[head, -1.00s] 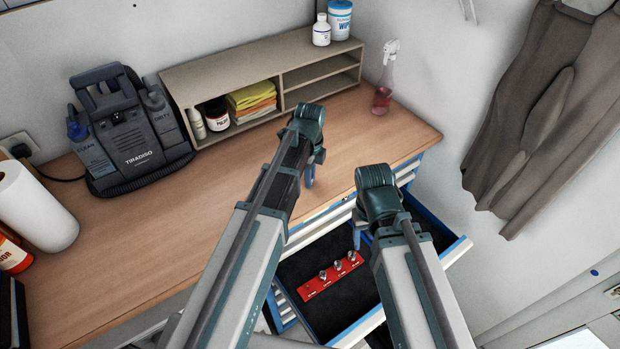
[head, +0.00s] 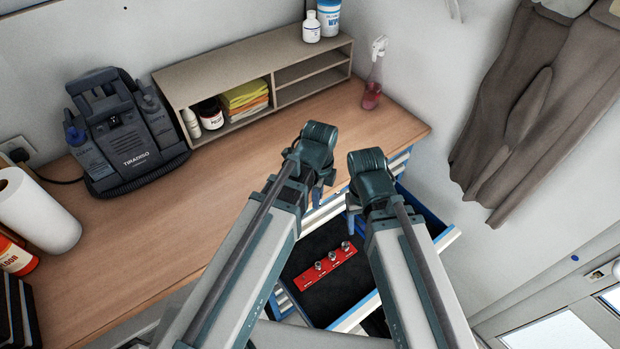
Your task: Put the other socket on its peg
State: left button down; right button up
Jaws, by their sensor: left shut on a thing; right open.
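A red socket rail (head: 313,278) lies on the dark floor of the open drawer (head: 309,248). Several small metal sockets or pegs (head: 332,256) stand in a row on it, too small to tell apart. My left gripper (head: 318,199) is above the worktop's front edge, behind the rail in the picture. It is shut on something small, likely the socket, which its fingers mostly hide. My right gripper (head: 352,221) is open, above the drawer and just right of the left one. Its arm covers the drawer's right part.
The wooden worktop (head: 190,220) is clear in its middle. A shelf unit (head: 210,80), a dark cleaning machine (head: 125,135) and a spray bottle (head: 372,88) stand at its back. The two arms are close together.

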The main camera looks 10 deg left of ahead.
jog(key=shift+r, duration=0.15)
notch_tip(320, 180, down, 13)
jog(key=b, duration=1.3)
jog(key=shift+c, duration=0.9)
pick_arm(q)
jog(key=s+d+f, duration=0.1)
jog(key=s+f, duration=0.2)
jog(key=f, duration=0.9)
jog(key=shift+d+f, duration=0.3)
